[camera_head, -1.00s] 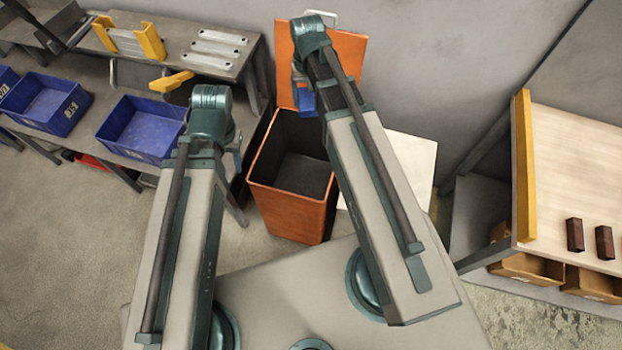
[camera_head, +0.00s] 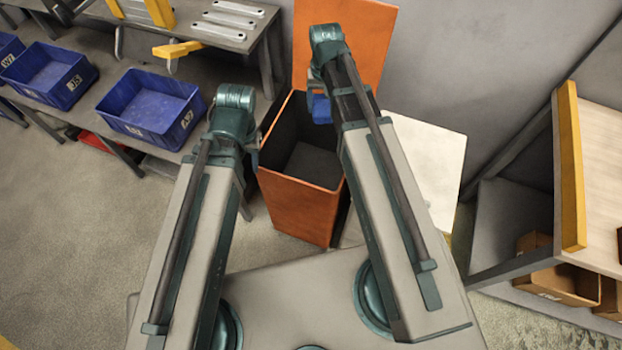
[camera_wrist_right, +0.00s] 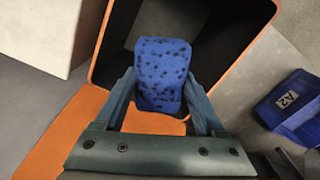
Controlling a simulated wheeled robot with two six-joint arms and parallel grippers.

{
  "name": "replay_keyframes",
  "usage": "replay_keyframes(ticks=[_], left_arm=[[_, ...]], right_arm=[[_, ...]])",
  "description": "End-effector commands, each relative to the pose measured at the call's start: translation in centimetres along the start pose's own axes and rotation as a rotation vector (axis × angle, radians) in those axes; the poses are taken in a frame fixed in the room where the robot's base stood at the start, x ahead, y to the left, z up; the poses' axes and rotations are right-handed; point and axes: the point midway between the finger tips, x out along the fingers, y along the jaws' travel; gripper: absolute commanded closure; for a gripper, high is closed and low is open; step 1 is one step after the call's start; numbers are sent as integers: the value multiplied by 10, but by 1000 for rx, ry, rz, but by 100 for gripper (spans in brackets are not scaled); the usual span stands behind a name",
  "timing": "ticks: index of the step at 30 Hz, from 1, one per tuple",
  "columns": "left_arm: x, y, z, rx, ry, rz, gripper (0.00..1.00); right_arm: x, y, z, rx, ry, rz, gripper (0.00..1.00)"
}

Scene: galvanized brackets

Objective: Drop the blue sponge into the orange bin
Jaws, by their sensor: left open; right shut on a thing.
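The blue sponge (camera_wrist_right: 162,72), dark-speckled, is held between the two fingers of my right gripper (camera_wrist_right: 158,88) in the right wrist view. There it lies in front of the dark opening of the orange bin (camera_wrist_right: 102,45). In the head view the sponge (camera_head: 321,108) shows as a small blue patch below my right gripper (camera_head: 316,84), at the bin's upper right. The orange bin (camera_head: 297,208) stands upright with its orange lid (camera_head: 350,40) raised behind it. Its visible inside is dark and empty. My left gripper (camera_head: 254,152) is mostly hidden behind its arm, left of the bin, and open.
Blue bins (camera_head: 150,130) sit on a low bench at the left. A grey bench (camera_head: 215,32) with metal brackets stands behind. A pale board (camera_head: 432,150) is right of the orange bin. A wooden table (camera_head: 600,150) with a yellow edge stands far right.

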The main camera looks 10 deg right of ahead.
Motion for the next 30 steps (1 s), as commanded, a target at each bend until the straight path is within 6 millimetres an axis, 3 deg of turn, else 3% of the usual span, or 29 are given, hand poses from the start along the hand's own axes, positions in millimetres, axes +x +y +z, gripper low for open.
replay_keyframes(ticks=[1,6,19,30], left_arm=[[24,2,-1,0,0,0,53],[48,5,-3,0,0,0,53],[57,6,-3,0,0,0,53],[96,9,-6,0,0,0,53]], right_arm=[[24,-2,0,-7,0,0,73],[48,-7,0,-21,0,0,73],[58,-8,0,-26,0,0,73],[97,-8,0,-26,0,0,73]])
